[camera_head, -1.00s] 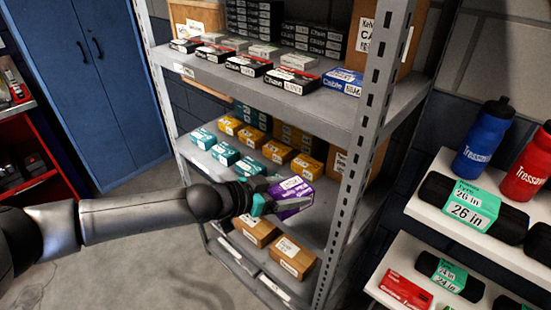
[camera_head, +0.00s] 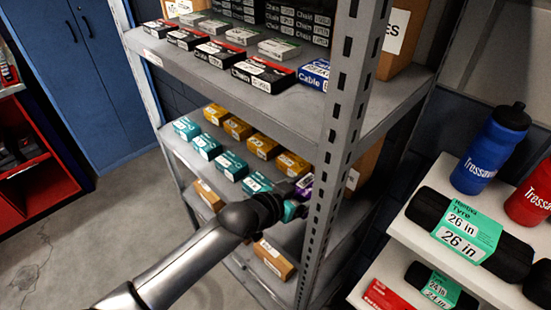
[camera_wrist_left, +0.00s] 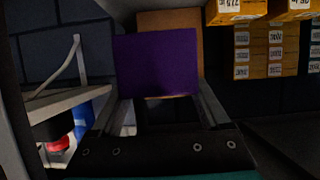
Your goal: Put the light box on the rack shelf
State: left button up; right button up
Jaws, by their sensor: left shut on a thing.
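The light box is purple; in the head view a small part of it (camera_head: 304,184) shows beyond my left gripper (camera_head: 293,203), beside the rack's front upright. In the left wrist view its plain purple face (camera_wrist_left: 155,66) fills the space between the fingers of my left gripper (camera_wrist_left: 160,110). The gripper is shut on it. The box is at the middle rack shelf (camera_head: 226,190), to the right of the teal boxes. The arm and upright hide most of it, and I cannot tell whether it touches the shelf. My right gripper is not in view.
Teal boxes (camera_head: 230,164) and yellow boxes (camera_head: 262,146) stand in rows on the same shelf. The perforated upright (camera_head: 330,150) stands close to my gripper's right. A cardboard box (camera_wrist_left: 188,22) is behind the light box. A white shelf with bottles (camera_head: 490,150) is at the right.

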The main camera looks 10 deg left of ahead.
pick_arm(q)
notch_tip(320, 180, down, 5)
jog(key=shift+b, duration=0.6)
jog(key=shift+s+f, duration=0.1)
jog(key=shift+f, duration=0.5)
notch_tip(320, 180, down, 3)
jog(key=shift+f+b, duration=0.15)
jog(key=shift+b, duration=0.6)
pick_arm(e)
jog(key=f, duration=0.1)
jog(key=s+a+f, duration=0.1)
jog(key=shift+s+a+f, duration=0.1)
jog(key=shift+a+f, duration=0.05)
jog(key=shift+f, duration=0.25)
pick_arm(q)
jog(key=shift+f, duration=0.1)
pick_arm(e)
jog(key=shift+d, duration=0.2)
pick_arm(q)
jog(key=shift+f, duration=0.15)
jog(key=o, duration=1.3)
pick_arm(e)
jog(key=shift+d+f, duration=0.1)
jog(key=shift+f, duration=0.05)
